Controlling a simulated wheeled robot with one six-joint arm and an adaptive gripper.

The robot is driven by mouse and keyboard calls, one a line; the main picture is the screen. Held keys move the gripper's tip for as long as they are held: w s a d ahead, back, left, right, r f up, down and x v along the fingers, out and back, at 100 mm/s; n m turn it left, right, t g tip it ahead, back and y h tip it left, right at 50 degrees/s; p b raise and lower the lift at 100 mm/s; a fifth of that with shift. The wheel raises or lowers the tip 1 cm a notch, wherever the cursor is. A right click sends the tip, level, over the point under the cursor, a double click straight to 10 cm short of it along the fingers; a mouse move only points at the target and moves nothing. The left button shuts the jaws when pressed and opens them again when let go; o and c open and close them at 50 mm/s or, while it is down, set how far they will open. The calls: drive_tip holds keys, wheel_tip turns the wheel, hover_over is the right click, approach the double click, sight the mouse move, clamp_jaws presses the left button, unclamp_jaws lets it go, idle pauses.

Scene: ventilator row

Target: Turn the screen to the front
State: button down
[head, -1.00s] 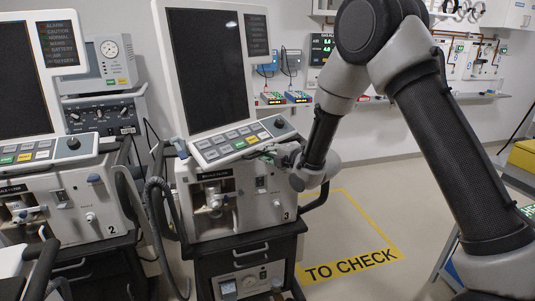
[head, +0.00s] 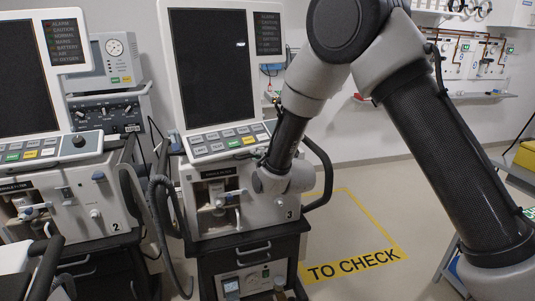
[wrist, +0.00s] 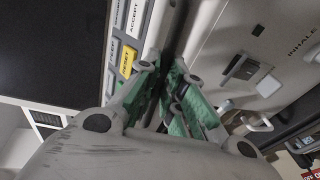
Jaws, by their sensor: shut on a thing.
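The screen (head: 211,65) of ventilator 3 (head: 255,213) is a dark display in a white frame with a sloped key panel (head: 228,142) below. It stands upright and faces nearly to the front in the head view. My gripper (head: 263,160) is at the lower right of the key panel, partly hidden by my arm. In the wrist view the dark screen (wrist: 55,45) is at the left, and my green-padded gripper (wrist: 172,78) is shut on the panel's lower edge beside the yellow key.
Ventilator 2 (head: 70,205) stands close on the left, with grey hoses (head: 160,205) between the two. A black side handle (head: 322,175) sticks out right of ventilator 3. Free floor with a yellow TO CHECK marking (head: 352,266) lies to the right.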

drive_tip(key=shift+s+a+m+t+h, duration=0.2)
drive_tip(key=shift+s+a+m+h, duration=0.15)
drive_tip(key=shift+a+h, duration=0.2)
drive_tip(key=shift+s+a+m+t+h, duration=0.25)
drive_tip(key=shift+a+m+h, duration=0.2)
drive_tip(key=shift+a, duration=0.25)
drive_tip(key=shift+s+a+m+t+h, duration=0.15)
drive_tip(key=shift+s+a+m+h, duration=0.2)
drive_tip(key=shift+a+h, duration=0.2)
drive_tip(key=c, duration=1.8)
unclamp_jaws()
drive_tip(key=shift+a, duration=0.1)
approach(248, 157)
drive_tip(key=shift+v, duration=1.15)
